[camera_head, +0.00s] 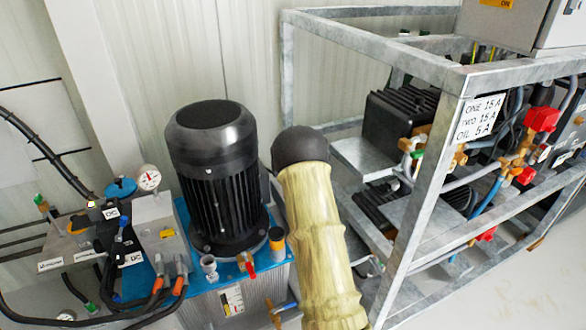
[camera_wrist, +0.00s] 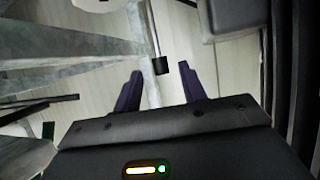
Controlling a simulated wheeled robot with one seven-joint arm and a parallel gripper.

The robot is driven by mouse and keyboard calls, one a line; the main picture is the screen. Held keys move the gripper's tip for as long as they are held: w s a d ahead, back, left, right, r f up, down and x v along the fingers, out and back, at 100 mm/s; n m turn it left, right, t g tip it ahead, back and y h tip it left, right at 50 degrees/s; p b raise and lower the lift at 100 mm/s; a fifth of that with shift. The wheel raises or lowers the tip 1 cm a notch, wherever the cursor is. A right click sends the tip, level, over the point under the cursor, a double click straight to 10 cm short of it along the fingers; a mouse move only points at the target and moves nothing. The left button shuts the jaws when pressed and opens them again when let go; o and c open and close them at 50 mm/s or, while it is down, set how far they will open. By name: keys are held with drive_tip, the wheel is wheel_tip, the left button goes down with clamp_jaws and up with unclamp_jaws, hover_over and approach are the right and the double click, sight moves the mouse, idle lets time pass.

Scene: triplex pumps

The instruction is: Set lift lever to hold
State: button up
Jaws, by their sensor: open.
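I cannot pick out the lift lever with certainty. In the head view a grey valve block (camera_head: 155,232) at the left carries a round gauge (camera_head: 148,178), hoses and small white labels, too small to read surely. A black fitting or handle (camera_head: 104,232) stands beside it, with a blue knob (camera_head: 121,187) above. My gripper (camera_wrist: 160,69) shows in the wrist view with its two dark fingers apart. A small black block on a thin rod (camera_wrist: 160,65) appears between the fingertips, farther off; I see no contact. The gripper is not visible in the head view.
A black motor (camera_head: 212,170) stands on a blue-topped tank (camera_head: 178,291). A galvanized frame (camera_head: 421,195) with pumps, red valves and hoses fills the right. My sleeved arm hides part of the space between them. Grey frame bars (camera_wrist: 75,45) lie left of my gripper.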

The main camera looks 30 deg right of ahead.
drive_tip(key=p+v, duration=0.3)
drive_tip(key=v, duration=1.1)
drive_tip(key=shift+s, duration=0.15)
drive_tip(key=s+a+r+n+g+y, duration=0.15)
drive_tip(key=s+a+g, duration=0.35)
drive_tip(key=s+a, duration=0.7)
drive_tip(key=s+a+r+n+g+y, duration=0.15)
drive_tip(key=s+a+g, duration=0.55)
drive_tip(key=s, duration=1)
wheel_tip(320, 180, up, 38)
drive_tip(key=a+t+p, duration=0.1)
drive_tip(key=t+p, duration=0.1)
drive_tip(key=p, duration=3.6)
drive_tip(key=shift+w+a+p, duration=0.35)
drive_tip(key=shift+w, duration=0.05)
